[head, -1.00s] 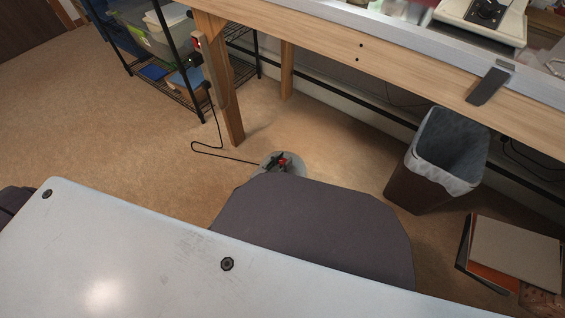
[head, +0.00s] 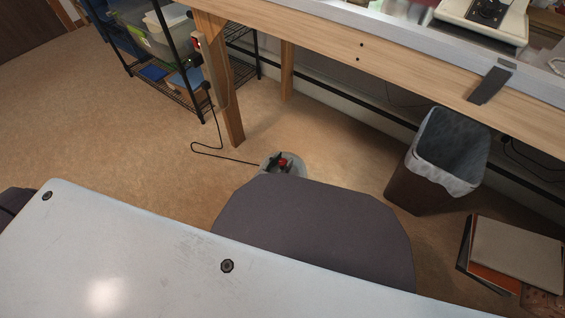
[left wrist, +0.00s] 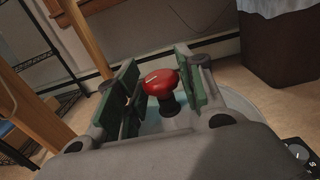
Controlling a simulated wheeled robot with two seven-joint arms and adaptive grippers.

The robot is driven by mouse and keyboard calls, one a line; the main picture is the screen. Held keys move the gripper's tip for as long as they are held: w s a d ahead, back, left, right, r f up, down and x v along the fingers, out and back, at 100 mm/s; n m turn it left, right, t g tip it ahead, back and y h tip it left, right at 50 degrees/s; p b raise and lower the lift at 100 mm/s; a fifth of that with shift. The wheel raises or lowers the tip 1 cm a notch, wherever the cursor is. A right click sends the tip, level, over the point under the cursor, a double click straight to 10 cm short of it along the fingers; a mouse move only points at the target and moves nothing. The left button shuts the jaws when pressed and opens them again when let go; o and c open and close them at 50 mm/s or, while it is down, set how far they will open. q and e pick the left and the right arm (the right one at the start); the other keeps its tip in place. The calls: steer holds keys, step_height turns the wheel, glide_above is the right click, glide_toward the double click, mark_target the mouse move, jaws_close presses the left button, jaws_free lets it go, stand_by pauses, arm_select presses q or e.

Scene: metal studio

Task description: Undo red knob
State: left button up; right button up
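The red knob (head: 284,162) shows small in the head view, just past the edge of a dark grey rounded shape. In the left wrist view the red knob (left wrist: 160,82) has a round top with a pale mark, on a dark stem above a pale base (left wrist: 178,122). My left gripper (head: 279,165) is at the knob. In the left wrist view its green-padded fingers (left wrist: 158,88) stand apart on both sides of the knob. Firm contact with the pads does not show. My right gripper is not in view.
A wooden bench (head: 340,42) runs across the back, its leg (head: 232,120) left of the knob. A black cable (head: 222,154) runs on the floor toward the knob's base. A lined trash bin (head: 420,182) stands right, with leaning boards (head: 518,250) nearby. A wire shelf (head: 190,93) stands back left.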

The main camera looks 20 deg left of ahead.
arm_select(q)
steer(key=shift+o, duration=0.9)
steer(key=v, duration=1.2)
steer(key=shift+w, duration=0.1)
